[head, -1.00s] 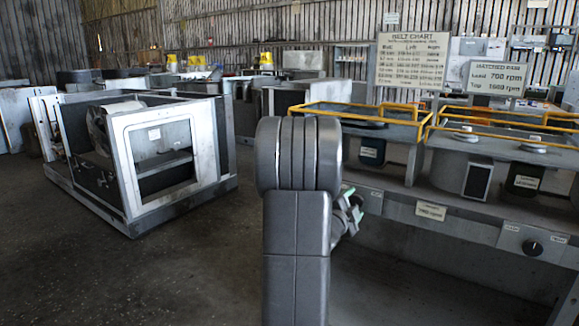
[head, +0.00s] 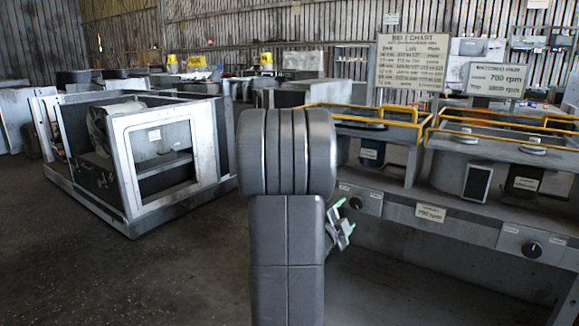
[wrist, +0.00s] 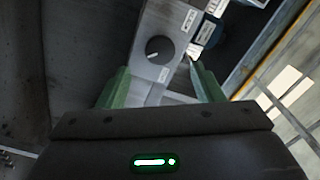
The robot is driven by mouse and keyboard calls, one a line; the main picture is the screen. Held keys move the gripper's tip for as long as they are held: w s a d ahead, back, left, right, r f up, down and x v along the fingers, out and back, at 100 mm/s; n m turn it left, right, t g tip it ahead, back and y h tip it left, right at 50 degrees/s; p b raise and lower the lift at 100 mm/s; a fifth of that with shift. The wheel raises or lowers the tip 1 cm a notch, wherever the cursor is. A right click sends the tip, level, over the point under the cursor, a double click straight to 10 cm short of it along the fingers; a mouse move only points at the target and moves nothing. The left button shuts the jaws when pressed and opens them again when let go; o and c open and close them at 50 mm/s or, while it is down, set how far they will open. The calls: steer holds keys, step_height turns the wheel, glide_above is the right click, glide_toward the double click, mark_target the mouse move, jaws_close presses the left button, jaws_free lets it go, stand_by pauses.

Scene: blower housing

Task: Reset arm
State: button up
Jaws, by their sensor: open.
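My gripper (head: 340,222) shows just right of my grey arm in the head view, in front of the workbench (head: 460,225). Its two green fingers stand apart in the wrist view (wrist: 160,88), open with nothing between them held. A black knob (wrist: 159,49) on a grey plate lies beyond the fingers in the wrist view, apart from them. In the head view this left knob (head: 355,203) is beside the gripper. A second knob (head: 532,249) sits at the right on the bench front.
Yellow rails (head: 480,120) run along the bench top above several labelled units. A belt chart board (head: 411,62) and an rpm sign (head: 496,79) stand behind. An open-framed blower housing (head: 160,160) stands at left. The floor (head: 190,270) before it is clear.

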mark_target(355, 203)
steer(key=x, duration=0.7)
steer(key=shift+w+d+f, duration=0.1)
steer(key=shift+w+d+f+b, duration=0.1)
steer(key=shift+w+b, duration=0.1)
steer(key=shift+b, duration=0.25)
steer(key=shift+s+m+b, duration=0.1)
steer(key=shift+m+b, duration=0.25)
steer(key=shift+m, duration=0.85)
steer(key=m+b, duration=0.1)
steer(key=m, duration=0.1)
steer(key=shift+m, duration=0.3)
steer(key=m+b, duration=0.1)
steer(key=m, duration=1)
steer(key=shift+r, duration=0.25)
steer(key=shift+m+p, duration=0.75)
steer(key=shift+m, duration=1.75)
